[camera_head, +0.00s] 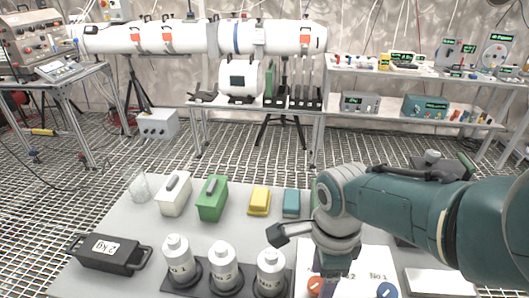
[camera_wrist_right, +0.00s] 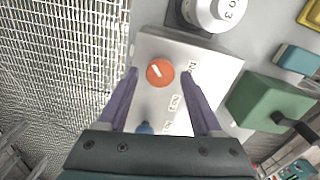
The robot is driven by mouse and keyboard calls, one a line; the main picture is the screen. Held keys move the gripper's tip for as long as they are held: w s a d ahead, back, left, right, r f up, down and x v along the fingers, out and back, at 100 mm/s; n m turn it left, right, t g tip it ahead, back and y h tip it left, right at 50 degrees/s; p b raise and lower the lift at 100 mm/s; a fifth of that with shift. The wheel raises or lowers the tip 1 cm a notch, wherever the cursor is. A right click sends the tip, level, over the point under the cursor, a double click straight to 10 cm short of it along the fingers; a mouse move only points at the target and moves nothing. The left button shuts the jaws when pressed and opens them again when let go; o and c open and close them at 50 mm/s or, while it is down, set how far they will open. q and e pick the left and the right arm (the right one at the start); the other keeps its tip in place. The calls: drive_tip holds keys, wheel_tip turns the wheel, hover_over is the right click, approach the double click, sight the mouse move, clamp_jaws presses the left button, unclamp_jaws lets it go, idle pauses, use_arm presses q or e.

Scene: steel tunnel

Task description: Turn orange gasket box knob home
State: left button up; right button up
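The orange knob (camera_wrist_right: 160,72) sits on a white gasket box (camera_wrist_right: 215,66) with printed labels. A white pointer line on the knob lies at a slant. A blue knob (camera_wrist_right: 144,128) on the same box is partly hidden by my gripper. My right gripper (camera_wrist_right: 160,74) is open, its two purple fingers pointing at the box, with the orange knob showing between the fingertips; I cannot tell whether they touch it. In the head view, the orange knob (camera_head: 315,285) is partly hidden by my gripper, and the blue knob (camera_head: 387,290) is clear. My left gripper is out of view.
White-topped canisters (camera_head: 222,268) stand left of the box on a dark tray. A black 2 kg weight (camera_head: 107,252) lies at the table's left. Green (camera_head: 212,198), white, yellow (camera_head: 259,201) and teal blocks stand farther back. Bare table lies between these rows.

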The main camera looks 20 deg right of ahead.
sight(319, 283)
drive_tip(key=shift+o, duration=0.3)
wheel_tip(319, 283, up, 10)
drive_tip(key=p, duration=0.7)
drive_tip(key=shift+d, duration=0.1)
